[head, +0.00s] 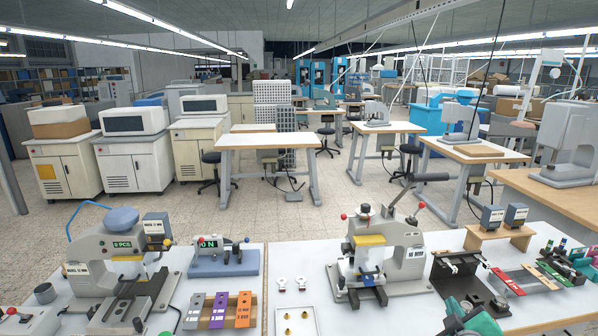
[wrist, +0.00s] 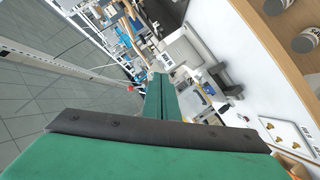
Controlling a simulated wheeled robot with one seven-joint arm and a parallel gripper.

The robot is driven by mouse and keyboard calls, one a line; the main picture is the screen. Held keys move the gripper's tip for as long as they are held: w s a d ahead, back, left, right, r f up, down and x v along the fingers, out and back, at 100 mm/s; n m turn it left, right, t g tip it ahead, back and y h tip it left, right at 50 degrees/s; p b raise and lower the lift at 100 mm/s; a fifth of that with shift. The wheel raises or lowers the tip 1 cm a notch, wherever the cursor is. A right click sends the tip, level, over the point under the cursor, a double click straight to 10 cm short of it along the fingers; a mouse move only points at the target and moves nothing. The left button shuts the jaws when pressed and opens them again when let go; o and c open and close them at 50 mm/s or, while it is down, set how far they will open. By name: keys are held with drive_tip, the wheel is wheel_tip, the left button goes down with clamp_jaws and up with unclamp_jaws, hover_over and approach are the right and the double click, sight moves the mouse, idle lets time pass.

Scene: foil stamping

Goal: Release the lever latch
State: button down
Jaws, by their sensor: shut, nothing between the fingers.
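A grey foil stamping press (head: 405,250) stands on the white bench in the middle of the head view. Its long lever rises to the right and ends in a black grip (head: 432,177). I cannot tell which part is the latch. In the wrist view the press is tilted, with its dark grip (wrist: 219,77) to the right of my fingers. My gripper (wrist: 159,80) has green fingers, shut together and empty, apart from the press. A green part of my arm shows at the bottom of the head view.
Another press (head: 122,255) stands at the left. Coloured blocks (head: 220,311), a white tray (head: 297,322) with brass pieces, and a wooden stand (head: 500,238) with labelled boxes share the bench. Fixtures crowd the right end. Some bare white bench lies between the presses.

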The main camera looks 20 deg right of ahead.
drive_tip(key=w+a+f+m+t+y, duration=0.1)
drive_tip(key=a+f, duration=0.9)
drive_tip(key=a, duration=0.2)
drive_tip(key=w+a+f+t+y, duration=0.1)
drive_tip(key=a+f, duration=0.9)
drive_tip(key=a, duration=0.2)
drive_tip(key=s+a+f+y, duration=0.1)
drive_tip(key=s+a+f, duration=0.15)
drive_tip(key=a, duration=0.25)
drive_tip(key=s+a+f+t+y, duration=0.1)
drive_tip(key=s+a, duration=0.2)
drive_tip(key=a, duration=0.3)
drive_tip(key=s+a+f+y, duration=0.1)
drive_tip(key=s+a+f, duration=0.15)
drive_tip(key=a, duration=0.25)
drive_tip(key=s+a+r+y, duration=0.2)
drive_tip(key=s+a, duration=0.5)
drive_tip(key=s, duration=0.2)
drive_tip(key=s+a+r+t+y, duration=0.1)
drive_tip(key=s+a+r+y, duration=0.1)
drive_tip(key=s+a, duration=0.5)
drive_tip(key=s+r, duration=0.1)
drive_tip(key=s, duration=0.2)
drive_tip(key=shift+a+r+m+t+y, duration=0.2)
drive_tip(key=shift+a+m+t+y, duration=0.1)
drive_tip(key=shift+a, duration=0.1)
